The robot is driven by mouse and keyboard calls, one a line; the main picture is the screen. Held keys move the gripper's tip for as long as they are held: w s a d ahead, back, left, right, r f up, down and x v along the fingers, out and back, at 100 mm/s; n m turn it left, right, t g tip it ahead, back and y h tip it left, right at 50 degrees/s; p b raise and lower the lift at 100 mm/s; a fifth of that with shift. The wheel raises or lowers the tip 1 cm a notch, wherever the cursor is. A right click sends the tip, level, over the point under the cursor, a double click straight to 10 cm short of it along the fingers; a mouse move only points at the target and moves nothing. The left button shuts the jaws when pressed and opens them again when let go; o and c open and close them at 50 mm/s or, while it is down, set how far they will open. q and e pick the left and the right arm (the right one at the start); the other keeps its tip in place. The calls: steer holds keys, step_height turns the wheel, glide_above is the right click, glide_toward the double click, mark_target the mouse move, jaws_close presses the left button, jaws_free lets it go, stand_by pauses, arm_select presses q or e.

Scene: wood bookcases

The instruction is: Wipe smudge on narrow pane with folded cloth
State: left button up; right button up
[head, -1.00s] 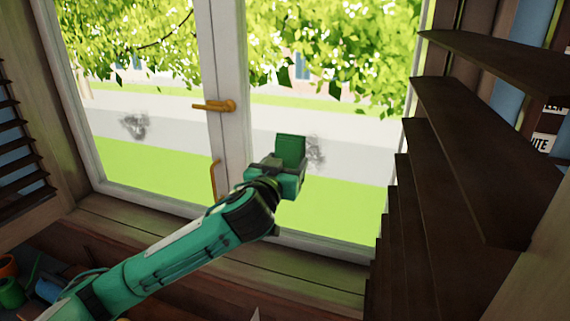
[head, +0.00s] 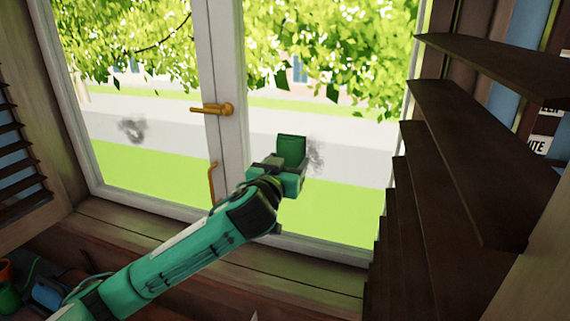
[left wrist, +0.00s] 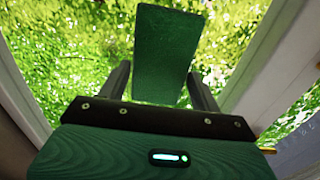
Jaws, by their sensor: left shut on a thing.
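A green folded cloth (head: 291,150) is held upright in front of the right window pane (head: 345,205). My left gripper (head: 284,172) is shut on its lower part. The left wrist view shows the cloth (left wrist: 164,55) between the two dark fingers. A grey smudge (head: 316,157) shows on the right pane, just right of the cloth, which may hide part of it. Another grey smudge (head: 132,129) is on the left pane (head: 150,175). I cannot tell whether the cloth touches the glass. My right gripper is not in view.
A white post with a brass handle (head: 212,108) divides the panes. Dark slatted shutters (head: 470,150) stand close on the right, and a louvred shutter (head: 18,170) is on the left. The wooden sill (head: 290,270) runs below. Small items (head: 45,293) lie at lower left.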

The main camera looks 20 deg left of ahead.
arm_select(q)
steer(key=shift+s+d, duration=0.1)
steer(key=shift+d, duration=3.6)
steer(key=shift+s, duration=0.1)
